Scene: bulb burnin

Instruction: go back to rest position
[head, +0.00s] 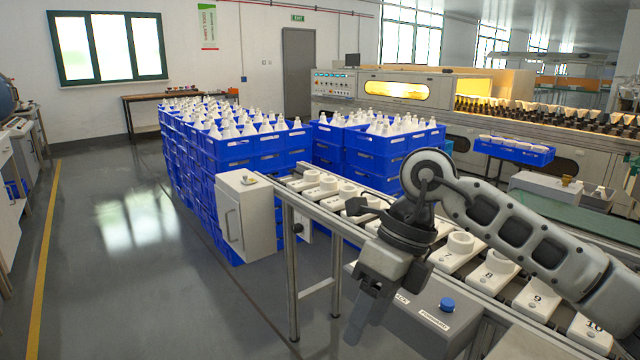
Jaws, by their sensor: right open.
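My right arm reaches in from the right edge, over the conveyor line. My right gripper (366,308) hangs with its fingers pointing down, in front of the line and beside the grey control box (425,318) with a blue button. It is open and I see nothing between its fingers. My left arm and left gripper are not in view.
Numbered white holders (492,272) sit along the conveyor rails (335,205). Stacked blue crates (240,150) of white bulbs stand behind. A grey cabinet (246,215) stands at the line's left end. The floor (130,270) at left is clear.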

